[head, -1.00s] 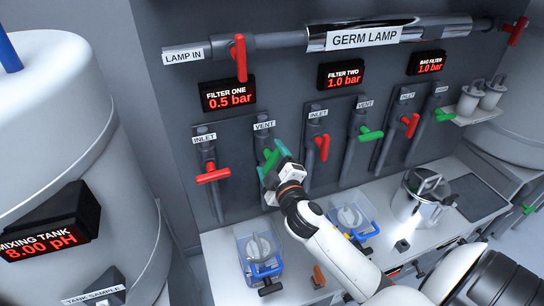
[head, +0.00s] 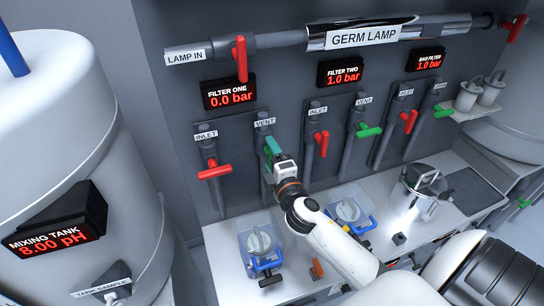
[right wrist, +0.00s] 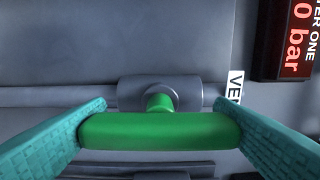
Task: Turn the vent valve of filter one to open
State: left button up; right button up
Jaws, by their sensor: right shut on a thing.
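The filter one vent valve has a green handle (right wrist: 160,130), which lies in line with its pipe in the right wrist view. My right gripper (head: 272,150) is shut on this handle. Its teal fingers (right wrist: 160,132) press on the handle's two ends. In the head view the gripper mostly hides the handle, below the VENT label (head: 264,122). The filter one display (head: 229,93) reads 0.0 bar. The red filter one inlet handle (head: 214,171) sits to the left, crosswise to its pipe. My left gripper is out of view.
Filter two's red inlet handle (head: 322,142) and green vent handle (head: 368,131) are to the right. A red lamp handle (head: 240,58) is above. Clear tubs with blue handles (head: 262,248) and a steel pot (head: 424,190) stand on the bench below. The mixing tank (head: 60,130) is at left.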

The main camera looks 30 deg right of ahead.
dwell(0.3)
jog(key=o, duration=1)
jog(key=b+v, duration=0.3)
jog(key=v, duration=0.9)
jog(key=shift+a, duration=0.1)
